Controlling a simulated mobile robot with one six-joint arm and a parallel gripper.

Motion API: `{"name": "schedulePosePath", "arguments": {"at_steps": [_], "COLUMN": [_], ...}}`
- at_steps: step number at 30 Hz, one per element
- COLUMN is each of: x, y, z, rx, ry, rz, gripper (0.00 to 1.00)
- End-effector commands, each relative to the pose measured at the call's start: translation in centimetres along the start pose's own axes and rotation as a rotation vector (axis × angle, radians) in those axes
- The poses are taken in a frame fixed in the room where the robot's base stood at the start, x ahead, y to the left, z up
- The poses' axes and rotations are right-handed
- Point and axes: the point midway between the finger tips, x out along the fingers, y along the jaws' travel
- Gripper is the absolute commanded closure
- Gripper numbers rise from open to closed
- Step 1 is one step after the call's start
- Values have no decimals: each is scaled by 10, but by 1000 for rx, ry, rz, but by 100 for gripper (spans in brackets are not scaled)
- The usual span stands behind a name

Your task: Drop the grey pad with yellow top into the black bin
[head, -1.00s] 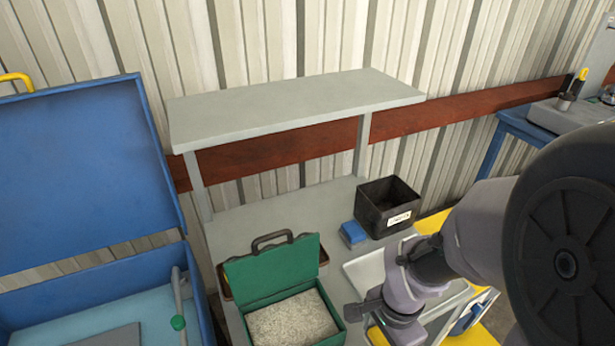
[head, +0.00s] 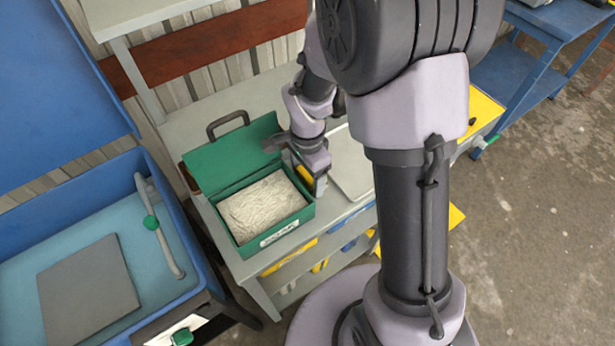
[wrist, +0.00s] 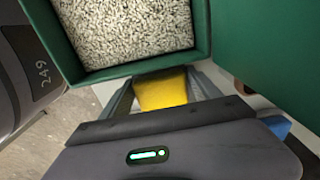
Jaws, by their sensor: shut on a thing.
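The pad with a yellow top (wrist: 162,90) shows between my gripper's fingers in the wrist view. A bit of its yellow also shows in the head view (head: 305,175). My gripper (wrist: 165,84) is shut on it, right beside the green box's outer wall. In the head view my gripper (head: 312,182) is low at that box's right side. The pad's grey part is not clear. The black bin is in neither current view; my arm covers the part of the bench where it may stand.
The open green box (head: 240,240) holds pale pellets, with its lid (head: 225,160) raised behind. A pale tray (head: 350,165) lies right of my gripper. A blue chest (head: 90,175) stands open at left. A blue thing (wrist: 279,127) shows at the wrist view's right.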

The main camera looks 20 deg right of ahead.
Motion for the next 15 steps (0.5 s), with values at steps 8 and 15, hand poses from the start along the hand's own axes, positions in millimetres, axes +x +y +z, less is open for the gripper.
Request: {"name": "schedulePosePath", "arguments": {"at_steps": [8,15], "x": [2,1], "y": [0,0], "z": [0,0], "rx": [0,0], "ry": [0,0], "rz": [-1,-1], "gripper": [24,6]}}
